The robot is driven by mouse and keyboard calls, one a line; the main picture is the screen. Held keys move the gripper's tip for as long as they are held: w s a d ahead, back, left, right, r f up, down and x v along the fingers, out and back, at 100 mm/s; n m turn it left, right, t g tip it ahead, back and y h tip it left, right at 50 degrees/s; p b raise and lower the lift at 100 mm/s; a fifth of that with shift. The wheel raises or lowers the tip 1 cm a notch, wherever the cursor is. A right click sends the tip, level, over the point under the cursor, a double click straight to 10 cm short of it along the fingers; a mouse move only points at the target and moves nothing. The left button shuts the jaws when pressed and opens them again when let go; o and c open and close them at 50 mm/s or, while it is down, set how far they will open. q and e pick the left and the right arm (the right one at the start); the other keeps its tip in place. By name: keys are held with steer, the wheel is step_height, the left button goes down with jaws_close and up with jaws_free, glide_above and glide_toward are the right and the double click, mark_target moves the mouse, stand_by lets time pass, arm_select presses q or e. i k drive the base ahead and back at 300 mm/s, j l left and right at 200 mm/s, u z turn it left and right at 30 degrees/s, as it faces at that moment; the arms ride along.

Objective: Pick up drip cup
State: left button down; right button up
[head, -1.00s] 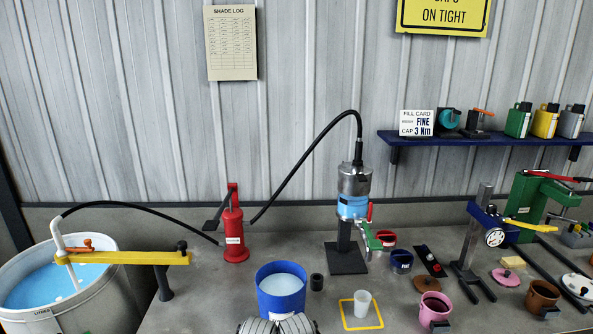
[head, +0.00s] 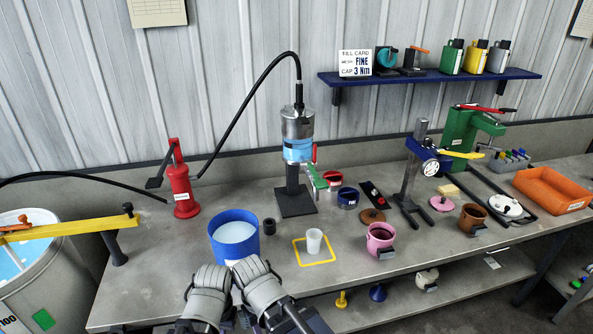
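The drip cup appears to be the small translucent white cup (head: 314,241). It stands upright on the bench inside a yellow square outline (head: 298,257), in front of the disperser column (head: 297,150). Both of my arms show folded as grey links at the bottom edge, left of the cup and apart from it. No gripper fingertips can be made out. Nothing touches the cup.
A blue bucket (head: 235,252) of pale liquid and a small black cup (head: 270,226) stand left of the cup. A pink mug (head: 380,238) stands to its right. An orange tray (head: 553,187) lies far right. The bench front before the cup is clear.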

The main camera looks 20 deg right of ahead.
mark_target(313, 235)
steer(key=i+l+z, duration=0.1)
steer(key=z, duration=0.3)
steer(key=i+z, duration=0.2)
steer(key=z, duration=0.2)
steer(key=i+z, duration=0.15)
steer(key=z, duration=0.25)
